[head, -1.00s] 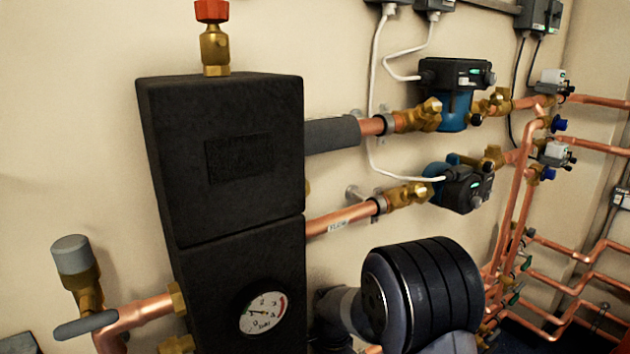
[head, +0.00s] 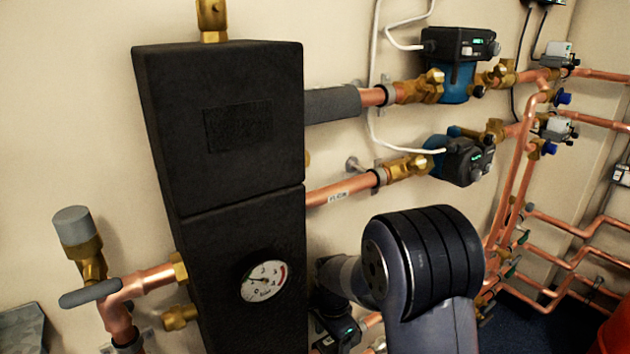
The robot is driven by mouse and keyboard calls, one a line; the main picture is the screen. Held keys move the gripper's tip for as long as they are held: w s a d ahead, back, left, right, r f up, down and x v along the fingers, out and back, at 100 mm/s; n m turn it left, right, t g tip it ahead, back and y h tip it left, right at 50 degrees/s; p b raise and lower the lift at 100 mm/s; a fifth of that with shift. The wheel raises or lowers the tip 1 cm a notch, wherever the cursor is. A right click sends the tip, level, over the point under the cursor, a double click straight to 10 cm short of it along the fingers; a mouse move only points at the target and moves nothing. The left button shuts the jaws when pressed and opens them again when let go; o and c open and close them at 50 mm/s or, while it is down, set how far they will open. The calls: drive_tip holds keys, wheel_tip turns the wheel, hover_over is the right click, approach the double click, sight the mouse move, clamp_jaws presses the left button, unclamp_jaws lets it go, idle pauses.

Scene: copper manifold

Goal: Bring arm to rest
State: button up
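My arm (head: 430,280) shows at the lower middle of the head view, with a thick dark ribbed joint and grey links. It stands in front of the lower copper pipes and right of the black insulated block (head: 225,150). My gripper is not in view, so I cannot see whether it holds anything.
A pressure gauge (head: 263,281) sits on the block's front. A grey-capped valve (head: 75,235) stands at the left. Two blue and black pumps (head: 455,65) are on copper pipes along the wall. Dark floor (head: 530,325) and a red object (head: 612,325) show at lower right.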

drive_tip(key=shift+f, duration=0.55)
wheel_tip(320, 180, up, 6)
drive_tip(key=p, duration=0.4)
drive_tip(key=shift+s+d, duration=0.1)
drive_tip(key=s+d+r, duration=0.1)
drive_tip(key=s+d, duration=0.4)
drive_tip(key=s, duration=0.2)
drive_tip(key=shift+s+p, duration=0.3)
drive_tip(key=shift+s, duration=0.1)
drive_tip(key=shift+d, duration=0.1)
